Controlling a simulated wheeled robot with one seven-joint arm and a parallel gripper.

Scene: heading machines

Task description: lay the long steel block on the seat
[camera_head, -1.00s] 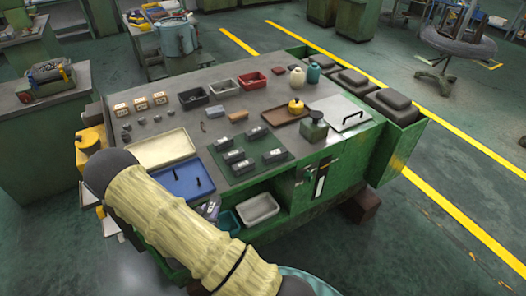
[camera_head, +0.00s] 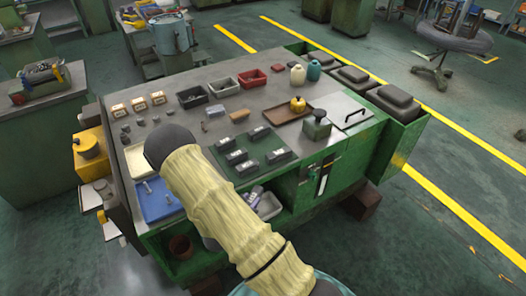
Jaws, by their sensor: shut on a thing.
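My gripper is not in view. My arm, in a beige sleeve with a dark rounded joint, crosses the lower middle of the head view and covers part of the workbench (camera_head: 200,82). I cannot pick out the long steel block for sure. Several dark blocks with pale labels, one of them here (camera_head: 236,157), lie on a green mat (camera_head: 291,167) on the bench. Small grey blocks (camera_head: 126,140) lie toward the bench's left side. I cannot tell which surface is the seat.
A blue tray (camera_head: 152,208) with metal pieces is partly behind my arm.

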